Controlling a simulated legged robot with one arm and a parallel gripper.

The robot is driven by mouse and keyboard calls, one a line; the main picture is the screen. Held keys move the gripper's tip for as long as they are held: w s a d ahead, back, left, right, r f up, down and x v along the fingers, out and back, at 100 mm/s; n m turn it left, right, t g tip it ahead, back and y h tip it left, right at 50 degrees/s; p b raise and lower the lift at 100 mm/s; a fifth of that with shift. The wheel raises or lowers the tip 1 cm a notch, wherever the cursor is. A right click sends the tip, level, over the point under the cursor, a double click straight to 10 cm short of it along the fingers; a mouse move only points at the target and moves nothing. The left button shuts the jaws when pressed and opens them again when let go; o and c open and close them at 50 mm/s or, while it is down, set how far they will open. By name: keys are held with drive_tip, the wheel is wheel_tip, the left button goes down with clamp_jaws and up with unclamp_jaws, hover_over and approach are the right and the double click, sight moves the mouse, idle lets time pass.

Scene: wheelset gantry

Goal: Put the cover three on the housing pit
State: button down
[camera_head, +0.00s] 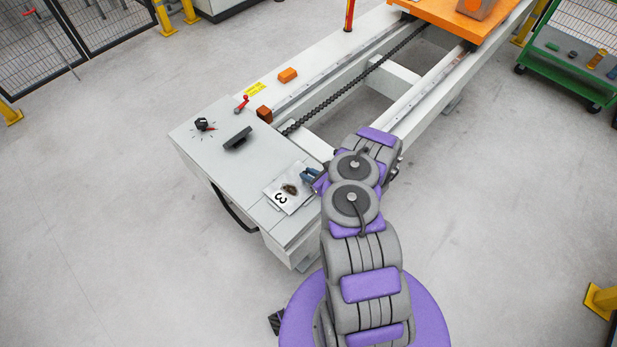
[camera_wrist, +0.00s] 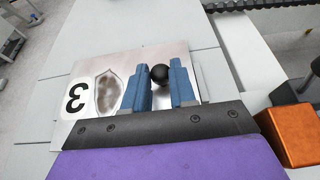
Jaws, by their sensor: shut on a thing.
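The cover three (camera_head: 289,190) is a flat light plate marked with a black "3" and a dark brownish patch. It lies on or just above the grey top of the gantry's end housing, near the front edge. It also shows in the wrist view (camera_wrist: 98,62). My gripper (camera_wrist: 160,78) has its blue fingers shut on the cover's black ball knob. In the head view my gripper (camera_head: 312,176) is at the cover's right side. I see no pit opening; whether one lies under the cover is hidden.
The grey housing top (camera_head: 215,155) also carries a black handle (camera_head: 238,138), a black rotary knob (camera_head: 204,124) and a red lever (camera_head: 241,103). Orange blocks (camera_head: 288,75) sit along the rail. A chain (camera_head: 360,76) runs to an orange carriage (camera_head: 455,18).

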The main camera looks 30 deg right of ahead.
drive_tip(key=shift+f, duration=0.4)
drive_tip(key=shift+r, duration=0.15)
drive_tip(key=c, duration=0.9)
unclamp_jaws()
drive_tip(key=shift+s, duration=0.1)
